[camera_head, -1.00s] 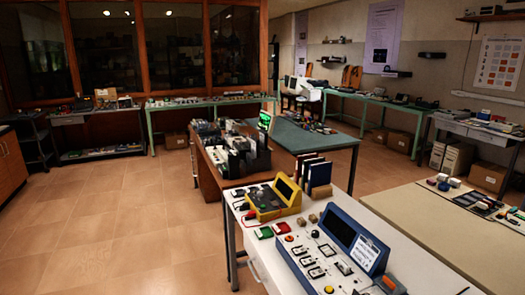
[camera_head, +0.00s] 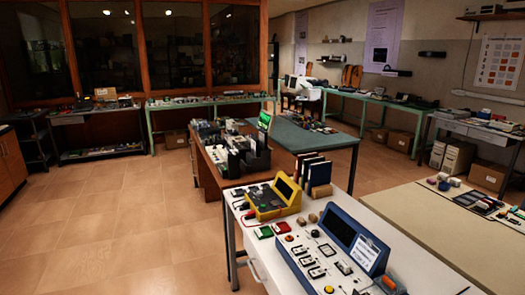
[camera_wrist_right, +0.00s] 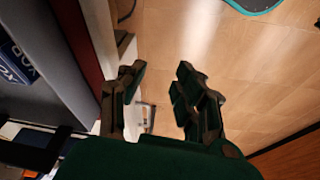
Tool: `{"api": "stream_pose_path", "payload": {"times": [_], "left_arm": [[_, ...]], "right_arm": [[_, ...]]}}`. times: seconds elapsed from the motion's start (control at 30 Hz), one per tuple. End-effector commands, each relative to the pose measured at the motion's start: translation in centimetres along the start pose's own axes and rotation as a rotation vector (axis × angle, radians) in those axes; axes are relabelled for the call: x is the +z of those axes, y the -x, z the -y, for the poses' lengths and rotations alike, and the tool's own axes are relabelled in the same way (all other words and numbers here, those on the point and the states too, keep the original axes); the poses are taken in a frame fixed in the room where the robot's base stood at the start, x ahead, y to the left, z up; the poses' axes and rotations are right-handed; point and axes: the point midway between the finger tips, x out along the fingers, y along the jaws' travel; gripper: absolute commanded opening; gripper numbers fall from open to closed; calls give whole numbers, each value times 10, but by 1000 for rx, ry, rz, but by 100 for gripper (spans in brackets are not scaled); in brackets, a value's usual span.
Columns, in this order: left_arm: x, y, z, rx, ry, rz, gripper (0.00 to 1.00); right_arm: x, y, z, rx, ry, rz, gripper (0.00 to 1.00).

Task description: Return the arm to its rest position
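My right gripper (camera_wrist_right: 155,90) shows in the right wrist view. Its two dark fingers are apart with nothing held between them, and the wood-coloured floor shows beyond. Neither arm and neither gripper shows in the head view, so my left gripper is out of sight. How the right arm is posed cannot be told from these frames.
In the head view a white table (camera_head: 418,262) stands close at the lower right, with a blue control panel (camera_head: 318,262) and a yellow device (camera_head: 271,202). A beige table (camera_head: 405,205) stands at the right. The tiled floor (camera_head: 120,225) at the left is clear.

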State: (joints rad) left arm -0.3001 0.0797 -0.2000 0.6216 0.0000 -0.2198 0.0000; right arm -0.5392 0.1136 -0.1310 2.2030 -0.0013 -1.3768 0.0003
Motion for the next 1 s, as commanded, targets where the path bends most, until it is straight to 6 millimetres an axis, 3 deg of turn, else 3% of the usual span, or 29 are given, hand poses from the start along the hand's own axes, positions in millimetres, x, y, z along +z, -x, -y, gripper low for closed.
{"api": "stream_pose_path", "payload": {"times": [0.27,0.47,0.6,0.8,1.0], "left_arm": [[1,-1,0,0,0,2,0],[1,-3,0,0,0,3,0],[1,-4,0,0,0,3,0],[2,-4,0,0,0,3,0],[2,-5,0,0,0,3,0]], "right_arm": [[33,-97,5,-8,7,47,33],[102,-193,10,-14,17,100,33],[167,-243,13,-19,26,135,33],[249,-274,14,-22,36,171,33],[284,-280,13,-23,41,184,33]]}}
